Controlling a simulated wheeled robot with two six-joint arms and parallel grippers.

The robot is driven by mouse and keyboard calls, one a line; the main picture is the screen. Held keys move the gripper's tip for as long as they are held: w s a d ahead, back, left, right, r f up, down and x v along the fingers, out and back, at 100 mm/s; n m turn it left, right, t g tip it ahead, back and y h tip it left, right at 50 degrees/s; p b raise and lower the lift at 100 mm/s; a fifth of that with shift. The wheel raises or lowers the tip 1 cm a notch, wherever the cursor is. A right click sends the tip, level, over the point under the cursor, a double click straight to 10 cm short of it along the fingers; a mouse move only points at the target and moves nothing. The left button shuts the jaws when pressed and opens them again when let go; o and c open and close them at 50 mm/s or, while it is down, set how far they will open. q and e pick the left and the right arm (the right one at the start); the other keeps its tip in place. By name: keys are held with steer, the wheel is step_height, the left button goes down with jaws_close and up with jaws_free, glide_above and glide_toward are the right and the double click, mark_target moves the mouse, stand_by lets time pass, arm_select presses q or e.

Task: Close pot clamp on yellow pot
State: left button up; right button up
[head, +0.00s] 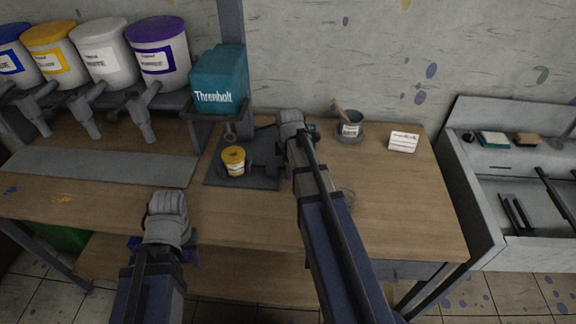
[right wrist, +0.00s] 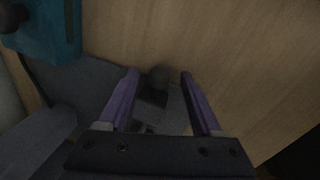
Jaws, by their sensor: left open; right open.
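The yellow pot (head: 233,167) stands upright on a dark base plate (head: 212,178) on the wooden bench, in the head view. A dark mechanism that looks like the pot clamp (head: 264,160) sits just right of the pot; its exact position is hard to tell. My right gripper (right wrist: 158,75) is open, its purple fingers on either side of a dark round knob (right wrist: 160,77) on a black stem. In the head view, my right arm largely hides that gripper. My left gripper (head: 163,248) is open and empty at the bench's front edge, away from the pot.
A teal machine head (head: 219,82) overhangs behind the pot. Several paint buckets (head: 103,57) with spouts stand at the back left. A grey cup (head: 350,126) and white card (head: 403,142) sit at the back right. The bench's right front (head: 410,215) is clear.

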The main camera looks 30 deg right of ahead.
step_height(320, 180, up, 8)
steer(key=s+p, duration=0.1)
steer(key=p, duration=0.6)
steer(key=shift+s+a+f+p, duration=0.15)
steer(key=shift+s+a+p, duration=0.1)
steer(key=shift+p, duration=0.1)
steer(key=s+a+m+g, duration=0.1)
steer(key=s+a+m, duration=0.4)
steer(key=a, duration=0.8)
steer(key=s+a+m+g, duration=0.1)
steer(key=s+a+m, duration=0.4)
steer(key=s+a, duration=0.7)
steer(key=shift+a+f, duration=0.15)
steer(key=shift+a, duration=0.2)
